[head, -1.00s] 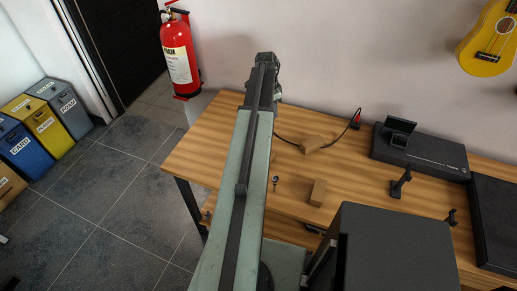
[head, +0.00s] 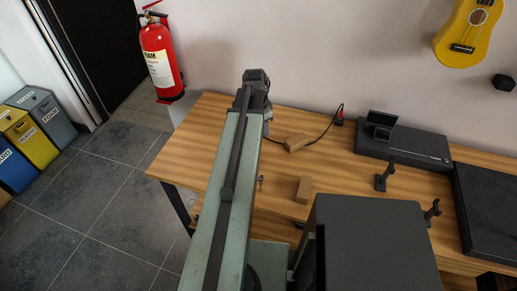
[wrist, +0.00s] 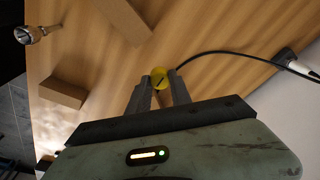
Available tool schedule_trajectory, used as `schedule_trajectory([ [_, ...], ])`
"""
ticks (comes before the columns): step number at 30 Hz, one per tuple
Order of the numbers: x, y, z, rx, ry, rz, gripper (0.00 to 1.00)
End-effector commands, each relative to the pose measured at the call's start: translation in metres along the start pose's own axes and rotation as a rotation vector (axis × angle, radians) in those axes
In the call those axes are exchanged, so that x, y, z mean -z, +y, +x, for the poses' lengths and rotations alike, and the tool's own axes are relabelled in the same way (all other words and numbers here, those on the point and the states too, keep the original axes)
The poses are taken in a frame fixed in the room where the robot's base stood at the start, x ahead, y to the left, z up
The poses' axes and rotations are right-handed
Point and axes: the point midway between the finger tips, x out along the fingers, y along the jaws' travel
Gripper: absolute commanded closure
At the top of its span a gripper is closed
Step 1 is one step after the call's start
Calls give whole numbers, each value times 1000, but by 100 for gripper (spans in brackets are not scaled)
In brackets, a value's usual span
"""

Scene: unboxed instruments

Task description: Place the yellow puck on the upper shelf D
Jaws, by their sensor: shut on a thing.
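The yellow puck (wrist: 159,78) is a small round piece between the fingertips of my gripper (wrist: 160,82) in the wrist view. My gripper is shut on it, above the wooden tabletop. In the head view my arm reaches out over the left part of the table (head: 205,135), and its links hide the fingers and the puck. No shelf marked D can be made out in either view.
A black cable (wrist: 225,53) runs beside my gripper. A flat black device (head: 405,145) and small black stands (head: 385,175) are to the right.

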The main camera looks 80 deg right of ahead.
Motion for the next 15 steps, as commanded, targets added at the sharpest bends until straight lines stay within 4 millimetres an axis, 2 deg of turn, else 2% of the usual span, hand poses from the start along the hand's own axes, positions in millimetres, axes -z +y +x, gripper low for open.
schedule_trajectory([
  [8,-8,0,59,0,0,2,100],
  [15,-9,0,65,0,0,2,100],
])
